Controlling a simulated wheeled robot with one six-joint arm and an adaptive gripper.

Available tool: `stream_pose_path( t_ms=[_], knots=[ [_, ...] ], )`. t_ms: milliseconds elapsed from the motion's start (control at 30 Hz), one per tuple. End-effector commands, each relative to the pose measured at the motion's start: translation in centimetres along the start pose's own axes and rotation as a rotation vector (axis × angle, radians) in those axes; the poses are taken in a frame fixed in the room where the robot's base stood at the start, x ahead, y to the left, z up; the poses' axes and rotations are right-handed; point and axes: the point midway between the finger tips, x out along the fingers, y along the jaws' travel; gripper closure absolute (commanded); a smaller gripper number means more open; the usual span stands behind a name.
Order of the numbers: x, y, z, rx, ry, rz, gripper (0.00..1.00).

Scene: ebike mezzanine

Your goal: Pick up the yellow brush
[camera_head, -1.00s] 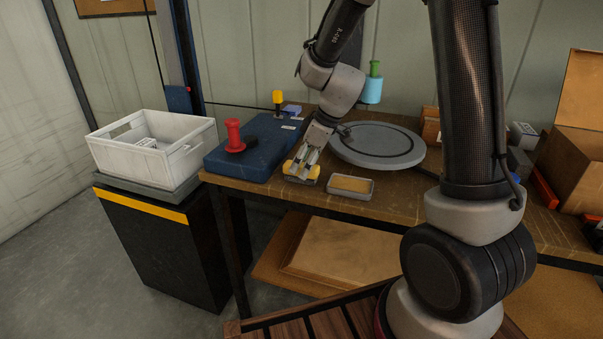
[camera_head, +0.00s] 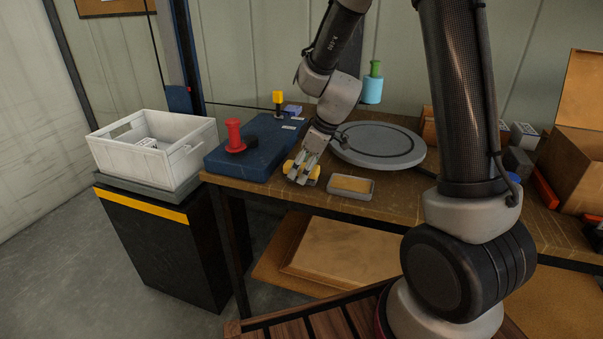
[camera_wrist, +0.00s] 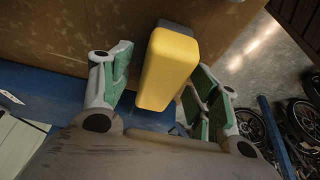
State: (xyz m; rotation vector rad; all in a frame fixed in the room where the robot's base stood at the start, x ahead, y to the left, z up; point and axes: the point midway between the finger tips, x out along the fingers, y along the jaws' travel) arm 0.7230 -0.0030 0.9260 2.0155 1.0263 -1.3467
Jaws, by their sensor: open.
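The yellow brush (camera_head: 289,166) lies on the workbench near its front edge, partly hidden behind my gripper in the head view. In the wrist view its yellow body (camera_wrist: 170,65) shows between the two green-padded fingers, with its lower end close to the palm. My gripper (camera_head: 302,172) is open, pointing down at the brush, with one finger on each side of it. A gap shows beside the left finger in the wrist view; contact on the right side cannot be told.
A grey tray with a tan inside (camera_head: 365,195) sits just right of my gripper. A blue case (camera_head: 225,162) with a red-handled tool (camera_head: 234,136) is at left. A grey round plate (camera_head: 385,160) lies behind. A white crate (camera_head: 118,156) stands on a black cabinet at far left.

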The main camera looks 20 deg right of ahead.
Motion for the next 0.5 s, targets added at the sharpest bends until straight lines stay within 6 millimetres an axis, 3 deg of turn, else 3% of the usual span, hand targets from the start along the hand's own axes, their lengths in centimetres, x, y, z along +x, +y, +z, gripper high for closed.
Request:
stream_pose_path(
  t_ms=[133, 400, 500],
  knots=[
    [0.00, 0.00, 0.01, 0.000, 0.000, 0.000, 0.39],
    [0.00, 0.00, 0.01, -0.001, 0.000, 0.000, 0.87],
    [-0.01, 0.01, 0.00, -0.001, 0.000, 0.000, 0.90]
  ],
)
